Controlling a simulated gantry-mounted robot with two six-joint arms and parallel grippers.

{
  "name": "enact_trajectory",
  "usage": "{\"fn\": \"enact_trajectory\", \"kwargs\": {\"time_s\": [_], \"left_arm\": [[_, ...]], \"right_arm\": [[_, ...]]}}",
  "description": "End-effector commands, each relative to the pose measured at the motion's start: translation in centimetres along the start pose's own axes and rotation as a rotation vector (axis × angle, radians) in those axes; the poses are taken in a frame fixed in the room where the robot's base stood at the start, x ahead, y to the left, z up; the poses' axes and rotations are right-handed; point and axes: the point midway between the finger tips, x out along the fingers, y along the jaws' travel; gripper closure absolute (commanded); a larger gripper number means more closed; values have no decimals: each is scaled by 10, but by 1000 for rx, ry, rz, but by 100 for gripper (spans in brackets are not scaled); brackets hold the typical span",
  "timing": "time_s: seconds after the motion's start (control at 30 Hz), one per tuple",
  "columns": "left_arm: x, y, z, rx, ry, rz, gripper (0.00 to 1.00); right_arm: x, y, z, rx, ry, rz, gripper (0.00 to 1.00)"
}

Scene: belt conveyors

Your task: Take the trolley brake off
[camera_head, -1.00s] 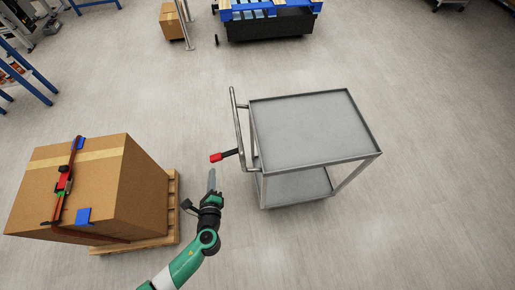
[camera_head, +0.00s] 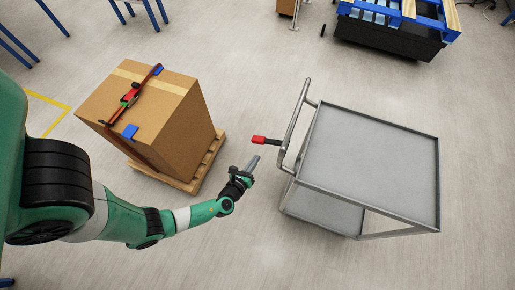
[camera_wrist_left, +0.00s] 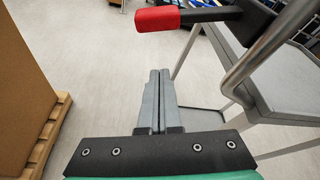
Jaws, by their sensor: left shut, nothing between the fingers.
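The grey metal trolley (camera_head: 370,160) stands right of centre in the head view, its tubular handle (camera_head: 293,120) on its left side. The brake lever with a red grip (camera_head: 259,140) sticks out leftward from the handle side. In the left wrist view the red grip (camera_wrist_left: 157,19) is at the top, on a black arm. My left gripper (camera_head: 253,163) is just below the red grip in the head view, apart from it. Its fingers (camera_wrist_left: 158,100) are together and empty in the left wrist view. My right gripper is not in view.
A strapped cardboard box (camera_head: 165,110) stands on a wooden pallet (camera_head: 208,163) to the left of my left gripper. A black and blue unit (camera_head: 390,38) stands at the back right. Open floor lies between the pallet and the trolley.

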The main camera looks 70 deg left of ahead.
Motion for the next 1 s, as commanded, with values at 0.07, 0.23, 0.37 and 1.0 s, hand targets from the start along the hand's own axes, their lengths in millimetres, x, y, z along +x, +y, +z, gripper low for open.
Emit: {"fn": "enact_trajectory", "kwargs": {"time_s": [0.07, 0.23, 0.37, 1.0], "left_arm": [[21, 2, -3, -3, -4, 5, 100], [57, 2, -3, -2, -3, 3, 100], [42, -2, 29, -2, 0, 1, 100], [39, 1, 40, 5, 0, 4, 100]], "right_arm": [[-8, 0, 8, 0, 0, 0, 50], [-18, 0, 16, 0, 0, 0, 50], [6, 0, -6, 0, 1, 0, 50], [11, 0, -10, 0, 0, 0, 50]]}}
